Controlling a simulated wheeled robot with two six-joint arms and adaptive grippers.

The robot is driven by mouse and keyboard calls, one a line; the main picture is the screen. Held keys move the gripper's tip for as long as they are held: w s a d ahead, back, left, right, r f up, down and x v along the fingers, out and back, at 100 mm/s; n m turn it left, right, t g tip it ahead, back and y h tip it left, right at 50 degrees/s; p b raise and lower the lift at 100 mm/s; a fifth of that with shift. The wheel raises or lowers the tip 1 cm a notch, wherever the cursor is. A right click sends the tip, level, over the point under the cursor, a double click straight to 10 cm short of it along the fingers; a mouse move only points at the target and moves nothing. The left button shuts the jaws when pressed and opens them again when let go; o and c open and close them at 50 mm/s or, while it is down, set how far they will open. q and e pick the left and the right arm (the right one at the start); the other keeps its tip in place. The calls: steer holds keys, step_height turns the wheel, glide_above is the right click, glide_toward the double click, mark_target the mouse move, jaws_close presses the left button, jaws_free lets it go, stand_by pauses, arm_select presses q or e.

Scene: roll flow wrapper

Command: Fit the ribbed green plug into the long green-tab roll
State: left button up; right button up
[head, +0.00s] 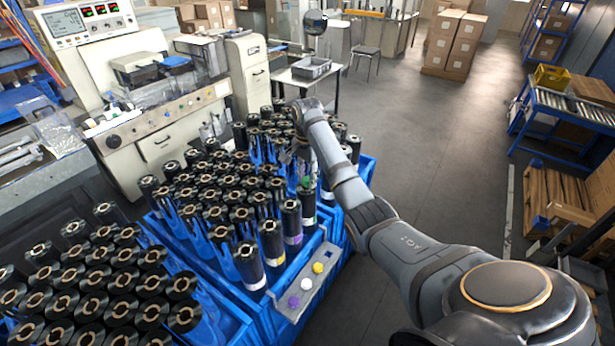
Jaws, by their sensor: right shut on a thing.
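The long green-tab roll (308,207) stands upright at the front right of the blue crates, dark with a green and white band low on its side. A small green plug (306,182) shows at its top end. My right gripper (304,172) reaches down from above and is shut on the green plug. The fingers are small and dark here, and I cannot tell whether the plug is in the roll's bore or just above it. My left gripper is out of view.
A grey plate (325,251) on the crate's front edge holds a yellow plug (318,268), a white plug (306,284) and a purple plug (293,302). Dark rolls (248,264) crowd the blue crates (352,182). A machine (165,145) stands behind left.

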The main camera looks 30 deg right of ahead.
stand_by(0.6)
steer(key=shift+w+r, duration=0.15)
steer(key=shift+r, duration=0.6)
steer(key=shift+f, duration=1)
stand_by(1.3)
steer(key=shift+r, duration=0.6)
steer(key=shift+s+f, duration=0.2)
steer(key=shift+f, duration=0.95)
stand_by(0.6)
steer(key=o, duration=0.7)
steer(key=shift+f, duration=0.1)
steer(key=shift+c, duration=0.2)
